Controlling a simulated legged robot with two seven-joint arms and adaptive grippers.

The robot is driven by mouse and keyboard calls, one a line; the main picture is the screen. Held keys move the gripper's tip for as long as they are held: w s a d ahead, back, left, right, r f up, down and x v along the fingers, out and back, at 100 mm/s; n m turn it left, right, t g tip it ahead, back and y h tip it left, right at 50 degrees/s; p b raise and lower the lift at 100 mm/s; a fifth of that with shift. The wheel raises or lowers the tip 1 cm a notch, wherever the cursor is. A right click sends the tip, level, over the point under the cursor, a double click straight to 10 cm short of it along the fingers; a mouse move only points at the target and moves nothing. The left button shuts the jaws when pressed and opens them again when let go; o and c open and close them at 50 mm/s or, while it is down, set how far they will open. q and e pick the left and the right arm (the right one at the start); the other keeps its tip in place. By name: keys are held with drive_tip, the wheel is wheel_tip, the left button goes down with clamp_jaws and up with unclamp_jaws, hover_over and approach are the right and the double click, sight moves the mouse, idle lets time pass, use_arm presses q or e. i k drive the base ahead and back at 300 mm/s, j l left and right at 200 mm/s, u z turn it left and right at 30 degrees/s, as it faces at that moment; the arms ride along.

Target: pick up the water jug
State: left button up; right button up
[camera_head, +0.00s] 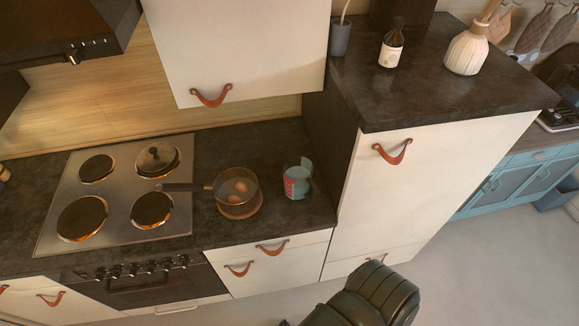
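A small light-blue vessel with a red patch (297,181) stands upright on the dark counter, right of the glass pot. It is the thing that looks most like the water jug. A raised part at its top right may be a handle or spout; it is too small to tell. Nothing touches it. Neither of my grippers is in view.
A glass pot with eggs (236,187) sits on a round trivet (241,210), its handle reaching left over the hob (118,193). A tall cabinet (420,185) rises right of the jug. A white wall cabinet (235,45) hangs above. A dark padded chair-like shape (365,298) stands below.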

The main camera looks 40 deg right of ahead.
sight(298, 171)
drive_tip(key=z, duration=1.45)
drive_tip(key=l+z, duration=0.1)
